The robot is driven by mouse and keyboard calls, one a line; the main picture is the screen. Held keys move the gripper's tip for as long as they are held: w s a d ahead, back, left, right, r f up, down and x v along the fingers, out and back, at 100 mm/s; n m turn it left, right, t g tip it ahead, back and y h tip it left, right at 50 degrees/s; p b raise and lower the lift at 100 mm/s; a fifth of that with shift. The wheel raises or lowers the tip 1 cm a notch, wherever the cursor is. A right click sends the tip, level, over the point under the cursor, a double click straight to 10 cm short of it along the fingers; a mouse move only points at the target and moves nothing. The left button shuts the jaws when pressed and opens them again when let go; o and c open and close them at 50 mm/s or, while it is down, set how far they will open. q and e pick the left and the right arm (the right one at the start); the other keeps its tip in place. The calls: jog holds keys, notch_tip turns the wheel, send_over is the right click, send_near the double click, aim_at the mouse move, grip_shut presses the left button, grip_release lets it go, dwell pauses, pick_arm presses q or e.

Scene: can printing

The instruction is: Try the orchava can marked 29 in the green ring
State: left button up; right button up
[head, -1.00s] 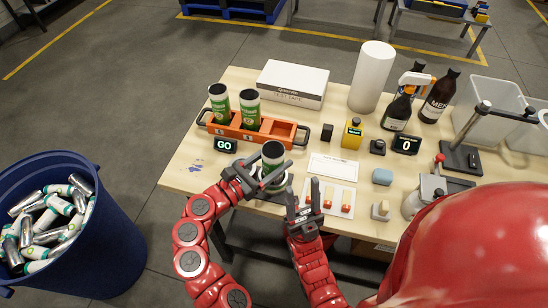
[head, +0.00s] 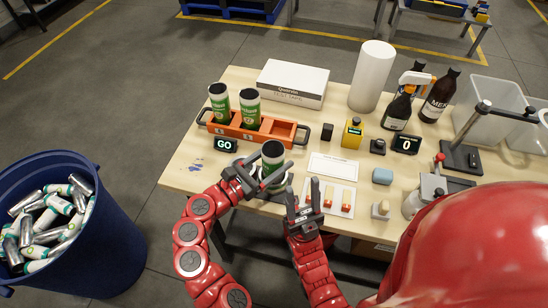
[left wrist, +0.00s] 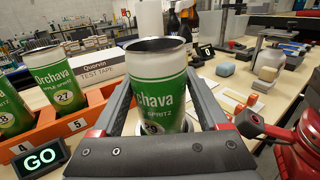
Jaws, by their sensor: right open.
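The orchava can (head: 272,154) is upright, green and white with a dark top, near the table's front edge. In the left wrist view the can (left wrist: 160,95) shows a number partly hidden low on its front that looks like 29. My left gripper (head: 253,178) has its fingers on both sides of the can and appears shut on it. A pale ring-like rim (head: 287,181) shows around the can's base. Its colour is unclear, and the gripper hides whether the can rests in it. My right gripper (head: 305,201) is open and empty, right of the can.
An orange rack (head: 285,132) holds two more green cans (head: 219,102) (head: 250,108); its right compartment is empty. A GO display (head: 225,144) stands before it. A tray with red-topped pieces (head: 328,198) lies to the right. A blue bin of cans (head: 118,220) stands at left.

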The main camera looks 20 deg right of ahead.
pick_arm(q)
jog(key=shift+o, duration=1.4)
